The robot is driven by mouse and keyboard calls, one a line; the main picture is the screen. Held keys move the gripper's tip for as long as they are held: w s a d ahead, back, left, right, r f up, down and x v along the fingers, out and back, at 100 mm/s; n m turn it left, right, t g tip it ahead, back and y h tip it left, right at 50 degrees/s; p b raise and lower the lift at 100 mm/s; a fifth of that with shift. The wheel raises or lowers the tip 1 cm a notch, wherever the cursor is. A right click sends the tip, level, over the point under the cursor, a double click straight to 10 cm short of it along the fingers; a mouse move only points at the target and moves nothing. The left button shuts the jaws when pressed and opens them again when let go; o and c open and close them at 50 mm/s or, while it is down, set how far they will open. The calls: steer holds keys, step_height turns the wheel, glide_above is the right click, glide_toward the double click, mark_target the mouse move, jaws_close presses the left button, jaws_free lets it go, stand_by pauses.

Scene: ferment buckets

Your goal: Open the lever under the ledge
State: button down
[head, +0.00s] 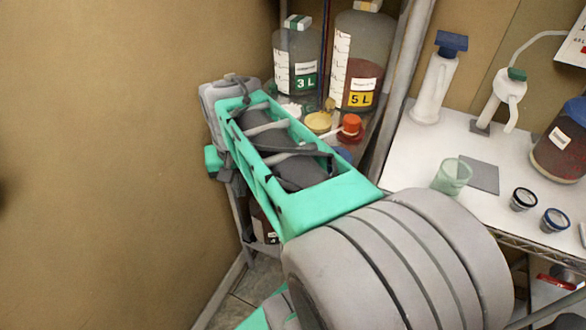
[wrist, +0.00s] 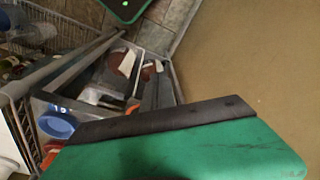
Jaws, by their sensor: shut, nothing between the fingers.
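A red handle (head: 557,283) shows at the lower right of the head view, below the wire edge of the white-topped ledge (head: 408,158). It is partly cut off by the dark there, and I cannot tell whether it is the lever or how it is turned. My gripper (wrist: 160,118) fills the bottom of the wrist view as a green part with a dark front edge; it is shut and empty. In the head view my arm reaches left, away from the red handle, and hides the fingertips. No lever is clear in the wrist view.
A shelf holds a 3 L bottle (head: 295,62) and a 5 L bottle (head: 358,55) behind my arm. A green cup (head: 452,177) and a dark red jar (head: 563,145) stand on the ledge. A grey bin (wrist: 50,103) lies beyond my gripper. A bare wall is left.

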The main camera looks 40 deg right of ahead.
steer(key=s+d+r+m+p, duration=0.1)
steer(key=d+r+m, duration=0.2)
steer(key=d, duration=0.4)
steer(key=s+d+r+m+g+p, duration=0.1)
steer(key=d+r+m, duration=0.3)
steer(key=d, duration=0.3)
steer(key=shift+d+m, duration=0.3)
steer(key=shift+m, duration=0.1)
step_height(320, 180, down, 14)
steer(key=shift+p, duration=0.85)
steer(key=shift+g, duration=0.3)
